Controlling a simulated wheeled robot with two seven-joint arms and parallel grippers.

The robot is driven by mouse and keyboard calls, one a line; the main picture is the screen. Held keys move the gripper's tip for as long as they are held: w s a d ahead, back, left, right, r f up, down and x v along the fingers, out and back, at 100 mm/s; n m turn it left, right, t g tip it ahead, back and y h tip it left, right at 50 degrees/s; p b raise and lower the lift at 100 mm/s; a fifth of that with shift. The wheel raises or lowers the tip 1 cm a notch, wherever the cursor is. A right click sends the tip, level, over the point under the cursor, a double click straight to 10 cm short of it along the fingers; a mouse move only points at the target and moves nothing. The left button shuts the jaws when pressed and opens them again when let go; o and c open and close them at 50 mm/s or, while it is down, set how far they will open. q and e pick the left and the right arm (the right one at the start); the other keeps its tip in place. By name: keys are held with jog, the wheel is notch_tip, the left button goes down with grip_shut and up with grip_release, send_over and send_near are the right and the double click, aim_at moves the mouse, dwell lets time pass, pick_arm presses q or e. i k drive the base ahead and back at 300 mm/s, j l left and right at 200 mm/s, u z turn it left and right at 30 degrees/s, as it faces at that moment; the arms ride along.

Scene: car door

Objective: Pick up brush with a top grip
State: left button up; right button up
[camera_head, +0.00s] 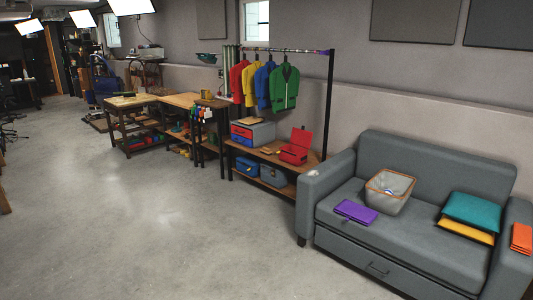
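I cannot make out a brush for certain. Small items lie on the left worktable (140,100), too small to name. A small tan item (266,151) lies on the wooden bench (243,147) under the hanging jackets; I cannot tell what it is. Neither of my grippers shows in the head view.
A grey sofa (400,235) stands at the right, holding a grey basket (388,196), a purple folded cloth (355,212) and a teal cushion (470,209). A red box (295,153) sits on the bench. The concrete floor (170,220) is clear at left and centre.

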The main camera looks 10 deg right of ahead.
aim_at(265, 151)
jog(key=i+z, duration=0.15)
jog(key=i, duration=3.9)
jog(key=i+z, duration=0.1)
jog(key=i, duration=0.5)
jog(key=i+j+z, duration=0.1)
jog(key=i, duration=0.5)
jog(key=i+j+z, duration=0.1)
jog(key=i+j, duration=0.15)
jog(key=i, duration=0.35)
jog(key=i+j+z, duration=0.15)
jog(key=i, duration=0.15)
jog(key=i+z, duration=0.15)
jog(key=i+j, duration=0.05)
jog(key=i, duration=0.05)
